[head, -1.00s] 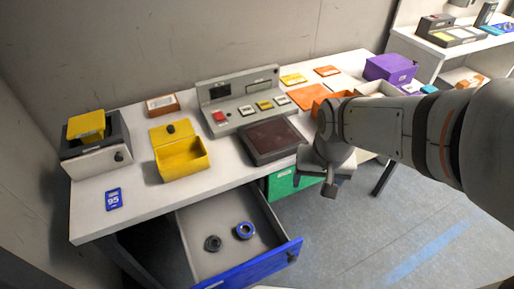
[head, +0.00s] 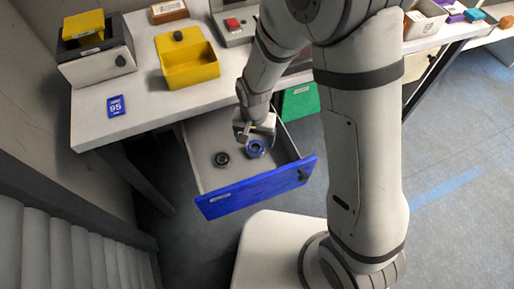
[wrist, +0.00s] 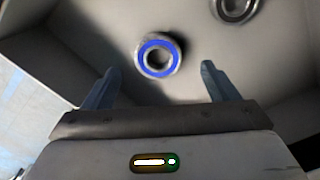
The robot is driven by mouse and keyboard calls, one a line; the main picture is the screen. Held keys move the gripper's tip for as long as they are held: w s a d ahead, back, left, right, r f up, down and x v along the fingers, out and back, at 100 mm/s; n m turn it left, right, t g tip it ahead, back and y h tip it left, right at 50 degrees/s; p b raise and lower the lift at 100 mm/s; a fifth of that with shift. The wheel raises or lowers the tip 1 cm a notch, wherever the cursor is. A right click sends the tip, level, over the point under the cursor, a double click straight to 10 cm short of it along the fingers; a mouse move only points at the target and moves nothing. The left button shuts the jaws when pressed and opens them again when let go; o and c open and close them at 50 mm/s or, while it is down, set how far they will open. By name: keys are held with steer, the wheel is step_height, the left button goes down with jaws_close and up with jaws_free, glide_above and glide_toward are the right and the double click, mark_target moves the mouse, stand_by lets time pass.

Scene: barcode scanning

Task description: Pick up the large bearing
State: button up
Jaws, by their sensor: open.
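A round bearing with a blue ring (head: 254,148) lies in the open drawer; it looks slightly larger than the dark bearing (head: 221,159) to its left. In the wrist view the blue-ringed bearing (wrist: 157,57) lies between and just beyond my open fingertips (wrist: 158,72), apart from them. The dark bearing (wrist: 237,8) is partly cut off at the top edge there. In the head view my gripper (head: 246,133) is low over the back of the drawer, beside the blue-ringed bearing, empty. Its fingers are hard to make out there.
The drawer (head: 205,134) has grey walls and a blue front (head: 258,187) close around the bearings. Above it is the white table (head: 145,110) with a yellow box (head: 190,68) and a blue card marked 95 (head: 116,106). A green drawer front (head: 299,101) is to the right.

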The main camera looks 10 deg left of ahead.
mark_target(256, 146)
steer(key=f, duration=0.4)
steer(key=shift+w+d+f+b, duration=0.1)
steer(key=shift+w+f+b, duration=0.1)
steer(key=shift+w+b, duration=0.1)
steer(key=shift+c, duration=0.2)
steer(key=c, duration=1.2)
